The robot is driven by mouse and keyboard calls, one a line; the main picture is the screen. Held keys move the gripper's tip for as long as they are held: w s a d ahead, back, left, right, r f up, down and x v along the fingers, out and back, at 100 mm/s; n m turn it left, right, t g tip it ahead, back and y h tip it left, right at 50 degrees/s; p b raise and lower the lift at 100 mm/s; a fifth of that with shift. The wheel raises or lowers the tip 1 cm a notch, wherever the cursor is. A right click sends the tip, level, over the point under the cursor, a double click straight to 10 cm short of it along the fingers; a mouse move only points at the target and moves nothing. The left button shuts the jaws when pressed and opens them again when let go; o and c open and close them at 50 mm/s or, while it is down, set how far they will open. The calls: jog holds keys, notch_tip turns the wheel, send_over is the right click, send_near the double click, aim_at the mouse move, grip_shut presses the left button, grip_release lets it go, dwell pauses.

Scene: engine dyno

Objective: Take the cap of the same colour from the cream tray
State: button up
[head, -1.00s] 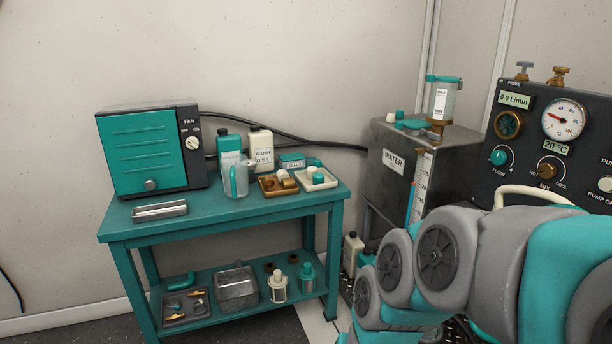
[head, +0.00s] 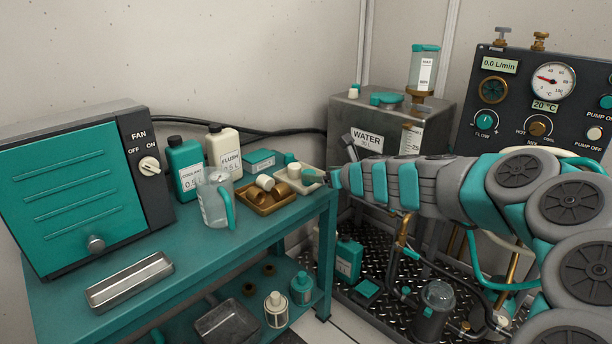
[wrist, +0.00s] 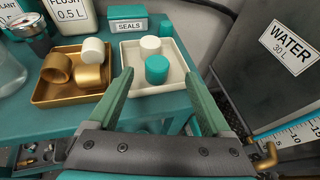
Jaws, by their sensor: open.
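The cream tray (wrist: 178,52) sits on the teal bench. It holds a cream-white cap (wrist: 150,44) at the back and a teal cap (wrist: 157,70) nearer the front, both upright and apart from the tray walls. My gripper (wrist: 158,76) is open, its two green fingers pointing towards the tray. In the wrist view the teal cap appears between the fingertips; nothing is held, and I cannot tell the remaining distance. In the head view my gripper (head: 334,179) is at the right edge of the tray, which is partly hidden there.
A brown tray (wrist: 60,99) with two brass pieces and a white piece stands left of the cream tray. A SEALS box (wrist: 128,27), a flush bottle (head: 222,150) and a coolant bottle (head: 186,168) stand behind. The WATER tank (head: 367,140) is at right.

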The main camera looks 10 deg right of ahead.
aim_at(309, 172)
jog(key=shift+f+b+x, duration=0.2)
jog(key=shift+b+x, duration=0.2)
jog(key=shift+x, duration=3.05)
jog(key=shift+s+a, duration=0.1)
jog(key=shift+s, duration=0.1)
grip_shut()
